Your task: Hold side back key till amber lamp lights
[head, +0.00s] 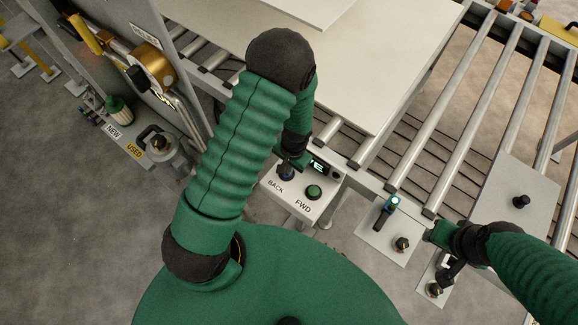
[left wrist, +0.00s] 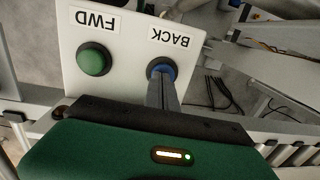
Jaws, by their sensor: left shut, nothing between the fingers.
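The control box (head: 302,205) has a blue BACK key, a green FWD key (head: 314,192) and a small dark display (head: 320,167) with pale green characters. My left gripper (head: 287,167) is shut, with nothing between its fingers. In the left wrist view its fingertips (left wrist: 161,78) are over the blue BACK key (left wrist: 164,68), covering its middle; they look in contact, but how far the key is pressed cannot be told. A small lamp (head: 394,200) right of the box glows bluish white. I cannot make out a lit amber lamp. My right gripper (head: 447,275) is by a knob on the right plate.
Metal rollers (head: 468,100) and a large pale board (head: 375,75) lie beyond the box. A plate with a knob (head: 402,244) lies right of it. At left, a shelf marked NEW and USED (head: 122,140) holds a canister (head: 160,146).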

